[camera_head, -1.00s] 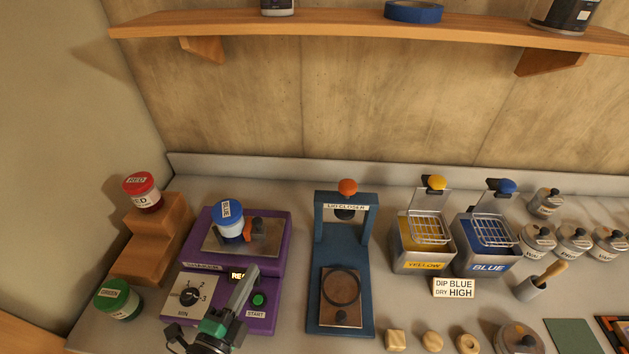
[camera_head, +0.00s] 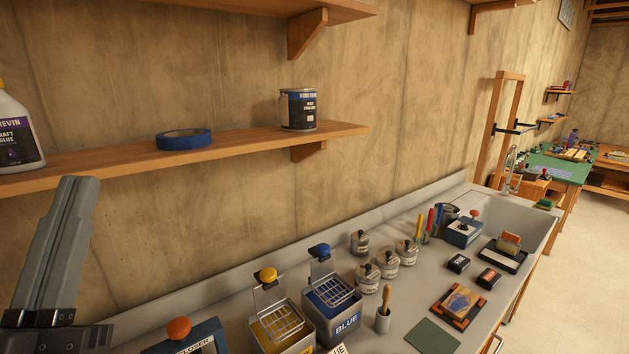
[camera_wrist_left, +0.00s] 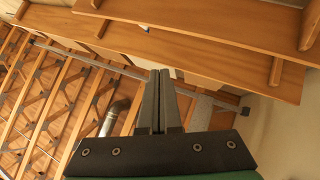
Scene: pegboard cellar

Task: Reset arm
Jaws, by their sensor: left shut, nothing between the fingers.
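My left gripper (camera_head: 72,190) stands raised at the left edge of the head view, its fingers pointing up in front of the wall and below the shelf. It is shut and empty. In the left wrist view its two fingers (camera_wrist_left: 160,75) lie together with nothing between them, against ceiling joists and the undersides of wooden shelves. My right gripper is in neither view.
A wooden shelf (camera_head: 232,151) with blue tape (camera_head: 184,140) and a can (camera_head: 299,110) is close to the left gripper. Below are the lid closer (camera_head: 190,340), yellow dip tank (camera_head: 283,329), blue dip tank (camera_head: 332,314) and several small jars. A sink (camera_head: 519,222) is farther right.

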